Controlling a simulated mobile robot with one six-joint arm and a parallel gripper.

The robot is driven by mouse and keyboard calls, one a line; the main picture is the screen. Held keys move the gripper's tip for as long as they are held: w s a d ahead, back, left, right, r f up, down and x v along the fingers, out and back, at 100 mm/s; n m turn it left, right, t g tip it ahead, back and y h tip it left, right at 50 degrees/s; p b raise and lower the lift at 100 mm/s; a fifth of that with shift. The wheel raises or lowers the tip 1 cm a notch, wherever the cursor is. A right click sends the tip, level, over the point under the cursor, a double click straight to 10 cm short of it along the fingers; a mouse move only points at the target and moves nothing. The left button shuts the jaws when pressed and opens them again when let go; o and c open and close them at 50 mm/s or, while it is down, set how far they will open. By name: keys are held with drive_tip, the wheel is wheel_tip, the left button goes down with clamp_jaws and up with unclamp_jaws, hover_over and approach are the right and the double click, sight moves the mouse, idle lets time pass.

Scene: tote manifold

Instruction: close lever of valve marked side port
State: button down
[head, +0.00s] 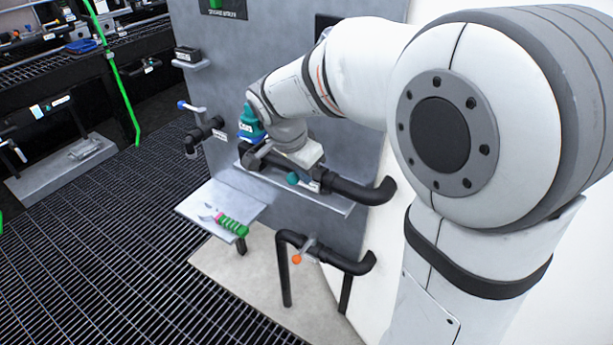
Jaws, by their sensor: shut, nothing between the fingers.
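Three levers on black pipes are in the head view: a blue-tipped lever (183,104) at the left edge of the grey panel, a teal-tipped lever (292,178) on the middle pipe (352,190), and an orange-tipped lever (297,259) on the low pipe (330,257). I cannot read any mark that tells which valve is the side port. My gripper (306,155) is at the white block just above the middle pipe, close to the teal-tipped lever. It is shut and empty. Its fingertips are hard to make out, and I cannot tell whether it touches the pipe.
The grey panel (225,60) stands behind the pipes. A small shelf (225,192) below holds a green-handled tool (232,226). A narrow ledge (330,200) runs under the middle pipe. Dark racks stand at the left, with open grated floor (110,250) before them.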

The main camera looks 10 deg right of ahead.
drive_tip(key=shift+w+a+r, duration=0.2)
drive_tip(key=shift+w, duration=0.1)
drive_tip(key=w+p+v, duration=0.1)
drive_tip(key=p+v, duration=0.5)
drive_tip(key=v, duration=0.3)
drive_tip(key=shift+w+a+r, duration=0.2)
drive_tip(key=shift+w+r, duration=0.05)
drive_tip(key=shift+r, duration=0.05)
idle(0.3)
drive_tip(key=s+d+f+n+y+p, duration=0.1)
drive_tip(key=s+d+n, duration=0.3)
drive_tip(key=s, duration=0.4)
drive_tip(key=s+d+f+n+y+p, duration=0.1)
drive_tip(key=s+d+n+y, duration=0.1)
drive_tip(key=s+d+n, duration=0.2)
drive_tip(key=s+n, duration=0.3)
drive_tip(key=s, duration=0.2)
drive_tip(key=shift+s+d+t, duration=0.2)
drive_tip(key=shift+s+t, duration=0.1)
drive_tip(key=shift+s, duration=0.05)
